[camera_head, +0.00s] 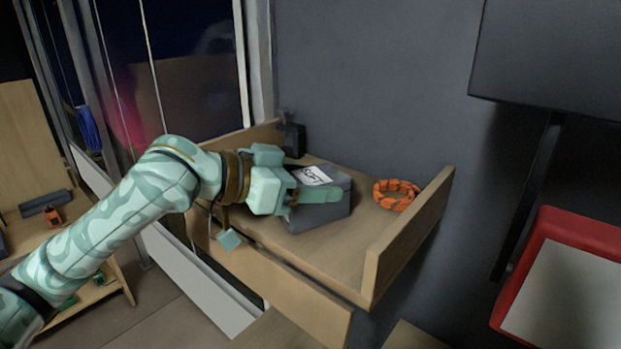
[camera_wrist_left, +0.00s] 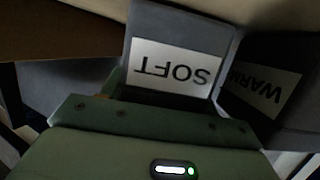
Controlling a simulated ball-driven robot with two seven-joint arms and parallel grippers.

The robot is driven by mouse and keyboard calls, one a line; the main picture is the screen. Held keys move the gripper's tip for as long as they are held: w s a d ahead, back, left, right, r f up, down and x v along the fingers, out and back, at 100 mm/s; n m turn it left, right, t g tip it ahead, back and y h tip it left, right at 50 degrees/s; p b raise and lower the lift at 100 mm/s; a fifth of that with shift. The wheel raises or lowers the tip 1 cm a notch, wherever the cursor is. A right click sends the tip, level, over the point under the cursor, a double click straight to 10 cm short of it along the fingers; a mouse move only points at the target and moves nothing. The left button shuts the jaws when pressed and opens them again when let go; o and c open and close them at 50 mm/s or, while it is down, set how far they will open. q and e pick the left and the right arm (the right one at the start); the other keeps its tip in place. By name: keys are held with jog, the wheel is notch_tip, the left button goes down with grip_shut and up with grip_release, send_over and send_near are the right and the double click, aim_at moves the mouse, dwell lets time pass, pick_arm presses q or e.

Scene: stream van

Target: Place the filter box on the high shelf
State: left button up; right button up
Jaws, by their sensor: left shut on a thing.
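A grey filter box (camera_head: 325,205) with a white label reading "SOFT" is at the wooden shelf (camera_head: 345,262) on the wall. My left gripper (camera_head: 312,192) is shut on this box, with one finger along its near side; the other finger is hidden. I cannot tell whether the box's underside touches the shelf. In the left wrist view the box (camera_wrist_left: 180,30) shows its "SOFT" label upside down, just beyond the gripper (camera_wrist_left: 165,100). My right gripper is not in view.
An orange braided ring (camera_head: 397,194) lies on the shelf right of the box, near the raised end board (camera_head: 408,238). A small dark object (camera_head: 293,139) stands at the back. A dark grey surface with a "WARM" label (camera_wrist_left: 262,84) shows in the wrist view. A red-framed panel (camera_head: 560,275) is at right.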

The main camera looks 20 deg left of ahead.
pick_arm(q)
jog(key=shift+f, duration=0.15)
jog(key=o, duration=0.8)
jog(key=shift+o, duration=0.2)
jog(key=shift+r, duration=0.2)
jog(key=b+v, duration=0.6)
jog(key=v, duration=0.6)
jog(key=shift+s, duration=0.15)
